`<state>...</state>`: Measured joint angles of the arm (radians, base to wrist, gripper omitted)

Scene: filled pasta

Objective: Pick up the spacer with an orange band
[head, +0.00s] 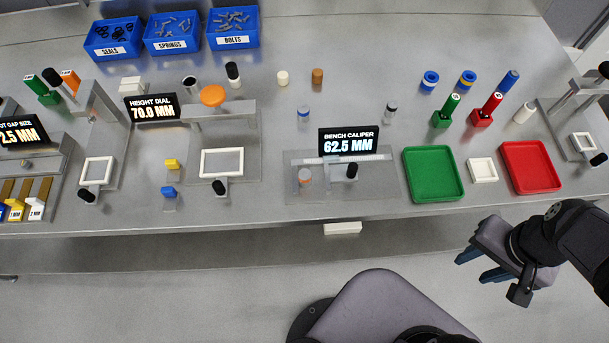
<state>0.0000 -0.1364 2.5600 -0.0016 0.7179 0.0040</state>
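A small grey spacer with an orange band (304,178) stands at the left part of the bench caliper (330,158), near its left jaw; I cannot tell whether the jaw touches it. Another small grey spacer with a blue band (304,113) stands behind the caliper. A third, with a dark top or band (391,108), stands behind and to the right. My gripper (476,267) is in front of the bench edge at the lower right, well away from the spacers. Its fingers are apart, with nothing visible between them.
A display reading 62.5 MM (348,141) stands behind the caliper. A black-topped knob (351,171) is right of the orange-banded spacer. A green tray (434,174), white square dish (483,170) and red tray (530,166) lie between the caliper and the right side.

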